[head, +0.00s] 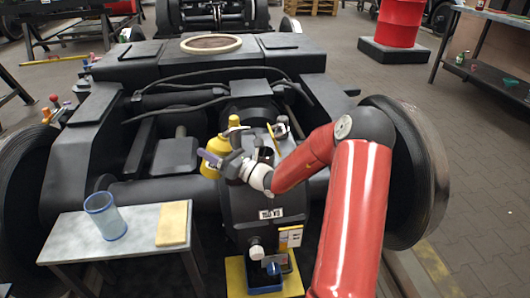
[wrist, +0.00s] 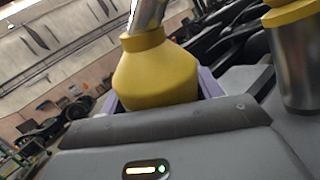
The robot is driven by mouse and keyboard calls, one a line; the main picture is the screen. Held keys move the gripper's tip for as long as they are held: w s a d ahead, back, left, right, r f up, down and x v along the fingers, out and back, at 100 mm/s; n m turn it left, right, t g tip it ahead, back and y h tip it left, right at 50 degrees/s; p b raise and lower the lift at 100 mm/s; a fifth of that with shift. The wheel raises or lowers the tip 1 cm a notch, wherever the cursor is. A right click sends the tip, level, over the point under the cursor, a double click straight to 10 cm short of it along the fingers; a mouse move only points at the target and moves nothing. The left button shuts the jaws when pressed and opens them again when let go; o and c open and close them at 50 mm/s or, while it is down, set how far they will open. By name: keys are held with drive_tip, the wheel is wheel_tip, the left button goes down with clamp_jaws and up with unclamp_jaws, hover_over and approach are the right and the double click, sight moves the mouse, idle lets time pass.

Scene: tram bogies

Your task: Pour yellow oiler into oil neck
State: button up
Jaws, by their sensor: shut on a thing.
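My gripper (head: 212,159) is shut on the yellow oiler (head: 217,143), holding it over the dark bogie frame. In the head view the oiler looks close to upright. In the wrist view the yellow oiler (wrist: 155,75) sits between the purple fingers, its silvery spout running out of the top of the picture. A metal cylinder with a yellow rim, seemingly the oil neck (wrist: 296,75), stands apart at the right of the wrist view. I see no oil flowing.
Large wheels (head: 412,170) flank the bogie. A red drum (head: 399,22) stands behind.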

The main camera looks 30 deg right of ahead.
drive_tip(key=shift+d+f+m+t, duration=0.3)
drive_tip(key=shift+m+t, duration=0.1)
drive_tip(key=shift+m, duration=0.1)
drive_tip(key=shift+d+m+t, duration=0.4)
drive_tip(key=shift+m+t, duration=0.2)
drive_tip(key=shift+m, duration=0.4)
idle(0.6)
drive_tip(key=shift+d+r+m+t+h+b, duration=0.15)
drive_tip(key=shift+r+m+t+h+b, duration=0.4)
drive_tip(key=shift+m, duration=0.55)
drive_tip(key=shift+f+m+t+h+b, duration=0.1)
drive_tip(key=shift+m+t+h+b, duration=0.35)
drive_tip(key=shift+m+t+b, duration=0.7)
idle(2.1)
drive_tip(key=shift+d+m+h, duration=0.1)
drive_tip(key=shift+m+h, duration=0.2)
drive_tip(key=shift+m, duration=0.35)
idle(0.9)
